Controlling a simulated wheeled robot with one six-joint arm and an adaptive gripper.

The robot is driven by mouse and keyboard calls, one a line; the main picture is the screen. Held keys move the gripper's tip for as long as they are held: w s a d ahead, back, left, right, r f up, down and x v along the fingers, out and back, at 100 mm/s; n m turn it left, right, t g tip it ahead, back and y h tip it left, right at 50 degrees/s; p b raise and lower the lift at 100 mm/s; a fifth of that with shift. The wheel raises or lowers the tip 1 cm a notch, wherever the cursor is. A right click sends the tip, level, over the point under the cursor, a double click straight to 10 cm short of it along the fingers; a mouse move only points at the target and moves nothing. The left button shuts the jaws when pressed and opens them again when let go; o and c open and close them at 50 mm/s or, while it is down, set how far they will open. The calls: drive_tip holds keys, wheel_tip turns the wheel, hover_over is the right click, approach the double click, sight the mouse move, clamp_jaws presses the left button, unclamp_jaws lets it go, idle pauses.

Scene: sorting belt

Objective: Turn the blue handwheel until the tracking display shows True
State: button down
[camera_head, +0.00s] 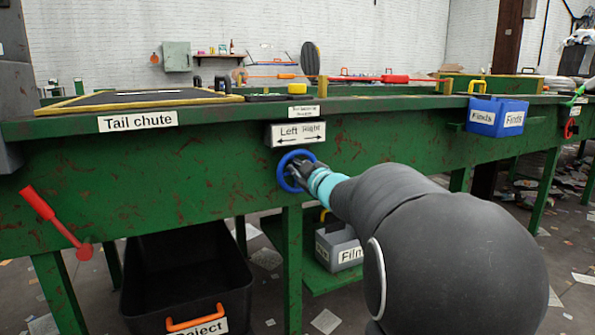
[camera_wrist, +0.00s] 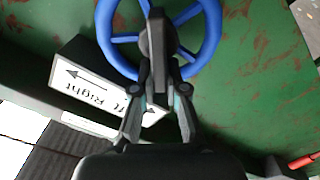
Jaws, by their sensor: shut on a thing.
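The blue handwheel (camera_head: 284,171) is mounted on the green side panel of the belt frame, below a white sign (camera_head: 298,134) reading Left and Right with arrows. My gripper (camera_head: 297,172) reaches the wheel from the right. In the wrist view the blue handwheel (camera_wrist: 213,30) shows its rim and several spokes. The sign (camera_wrist: 105,90) appears upside down there. A small label (camera_head: 303,112) sits above the sign; I cannot read a tracking value on it.
A red lever (camera_head: 55,222) sticks out of the panel at left. A black reject bin (camera_head: 190,280) and a grey Film bin (camera_head: 340,245) stand below. A blue Finds bin (camera_head: 497,116) hangs at right. The Tail chute (camera_head: 138,121) label is upper left.

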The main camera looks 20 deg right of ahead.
drive_tip(key=shift+d+f, duration=0.2)
drive_tip(key=shift+f, duration=0.25)
drive_tip(key=c, duration=1.2)
unclamp_jaws()
drive_tip(key=shift+d, duration=0.1)
drive_tip(key=shift+r, duration=0.2)
drive_tip(key=s, duration=1.2)
drive_tip(key=shift+d, duration=0.1)
drive_tip(key=w+m, duration=0.1)
drive_tip(key=w, duration=0.2)
drive_tip(key=w+d+f+m+p, duration=0.1)
drive_tip(key=w, duration=0.3)
drive_tip(key=w+f+m, duration=0.1)
drive_tip(key=w, duration=0.3)
drive_tip(key=shift+d+p, duration=0.15)
drive_tip(key=shift+p, duration=0.25)
